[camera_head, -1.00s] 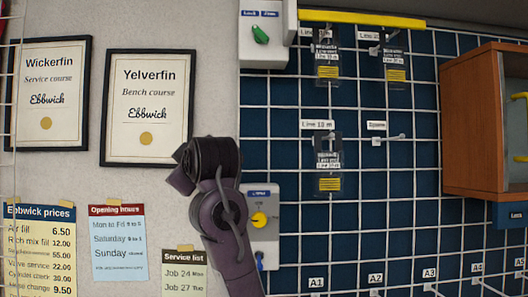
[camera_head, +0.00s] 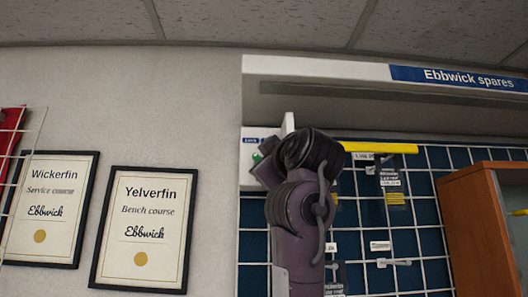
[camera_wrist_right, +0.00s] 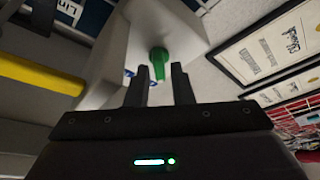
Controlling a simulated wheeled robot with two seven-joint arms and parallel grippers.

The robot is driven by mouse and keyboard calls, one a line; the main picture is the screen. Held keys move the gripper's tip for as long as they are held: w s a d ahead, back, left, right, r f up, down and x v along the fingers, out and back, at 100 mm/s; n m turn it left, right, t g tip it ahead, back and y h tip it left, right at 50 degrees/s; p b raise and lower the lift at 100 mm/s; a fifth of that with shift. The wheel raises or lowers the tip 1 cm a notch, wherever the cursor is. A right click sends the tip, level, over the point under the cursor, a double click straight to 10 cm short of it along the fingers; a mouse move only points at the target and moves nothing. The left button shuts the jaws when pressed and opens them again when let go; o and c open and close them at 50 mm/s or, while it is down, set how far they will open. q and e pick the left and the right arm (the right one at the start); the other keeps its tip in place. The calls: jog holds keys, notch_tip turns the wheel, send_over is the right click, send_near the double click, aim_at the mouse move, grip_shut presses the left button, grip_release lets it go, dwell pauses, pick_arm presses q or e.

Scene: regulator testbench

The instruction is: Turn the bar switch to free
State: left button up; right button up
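The bar switch is a green bar (camera_wrist_right: 158,60) on the face of a white box (camera_wrist_right: 175,30) in the right wrist view. In the head view the box (camera_head: 287,124) is mostly behind my right arm, and only a sliver of green (camera_head: 257,156) shows. My right gripper (camera_wrist_right: 160,82) is open, with its two dark fingers pointing at the switch. The bar's near end appears between the fingertips; I cannot tell whether they touch it. In the head view my arm hides the fingers. My left gripper is in neither current view.
A white shelf (camera_head: 320,72) with an "Ebbwick spares" sign overhangs the box. A yellow strip (camera_head: 380,148) and wire grid (camera_head: 425,210) are to the right, then a wooden cabinet (camera_head: 478,235). Framed certificates (camera_head: 145,228) hang on the wall at left.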

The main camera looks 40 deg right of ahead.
jog(key=shift+x, duration=0.75)
grip_shut()
jog(key=shift+w+m, duration=0.1)
jog(key=shift+m, duration=0.2)
jog(key=shift+w+a+m+g+h+b, duration=0.2)
jog(key=shift+m+g+h+b, duration=0.8)
jog(key=shift+m, duration=3.1)
jog(key=shift+w+a+m+g+h+b, duration=0.2)
jog(key=shift+m+g+h, duration=1.6)
jog(key=shift+m, duration=2.3)
jog(key=shift+w+a+m+g+h+b, duration=0.15)
jog(key=shift+m+g+h+b, duration=1.15)
jog(key=shift+m, duration=2.8)
jog(key=shift+f+m+h+p, duration=0.1)
jog(key=shift+m+h+p, duration=0.25)
jog(key=shift+p, duration=0.35)
